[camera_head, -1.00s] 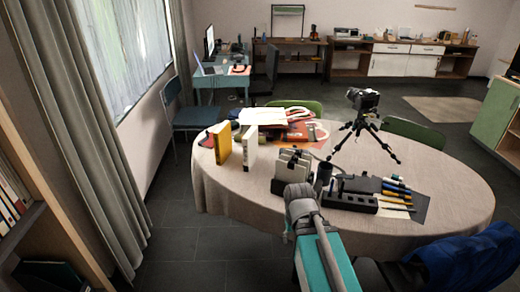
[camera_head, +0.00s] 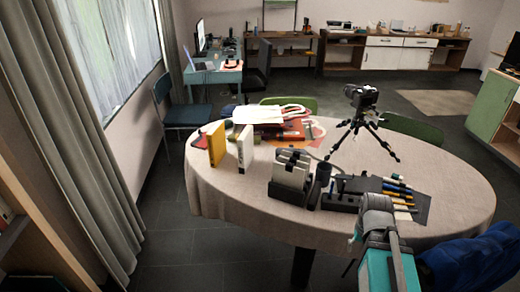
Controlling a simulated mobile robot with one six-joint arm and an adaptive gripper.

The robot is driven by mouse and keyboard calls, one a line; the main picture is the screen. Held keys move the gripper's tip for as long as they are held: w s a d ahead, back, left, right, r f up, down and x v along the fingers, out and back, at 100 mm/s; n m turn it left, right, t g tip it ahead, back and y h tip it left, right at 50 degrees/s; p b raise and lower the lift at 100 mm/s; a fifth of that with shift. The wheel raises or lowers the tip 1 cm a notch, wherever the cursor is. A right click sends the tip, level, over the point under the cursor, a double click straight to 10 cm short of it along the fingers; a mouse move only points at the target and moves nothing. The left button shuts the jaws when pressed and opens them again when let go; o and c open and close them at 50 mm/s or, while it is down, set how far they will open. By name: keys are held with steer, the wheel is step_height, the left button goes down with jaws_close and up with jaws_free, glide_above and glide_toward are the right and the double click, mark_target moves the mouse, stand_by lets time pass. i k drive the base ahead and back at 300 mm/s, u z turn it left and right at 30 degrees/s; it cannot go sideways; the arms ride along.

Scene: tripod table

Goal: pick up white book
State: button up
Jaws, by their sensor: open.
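The white book (camera_head: 246,149) stands upright on the left part of the round table (camera_head: 225,190), which has a beige cloth. A yellow book (camera_head: 217,143) stands upright just left of it, with a gap between them. Part of my teal and grey arm is at the lower right, in front of the table's near right edge. It is well to the right of the white book and apart from it. My gripper itself cannot be made out; its end of the arm is hidden.
A grey holder with upright items (camera_head: 291,172), a dark cup (camera_head: 323,174) and a black organizer with pens stand at the middle front. A camera on a tripod (camera_head: 362,113) stands behind. Papers and red folders (camera_head: 270,125) lie behind the books. A blue-draped chair (camera_head: 470,265) is lower right.

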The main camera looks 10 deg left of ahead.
mark_target(245, 142)
steer(key=z, duration=0.35)
steer(key=k, duration=0.6)
steer(key=u, duration=1.45)
steer(key=i, duration=0.95)
steer(key=u, duration=0.1)
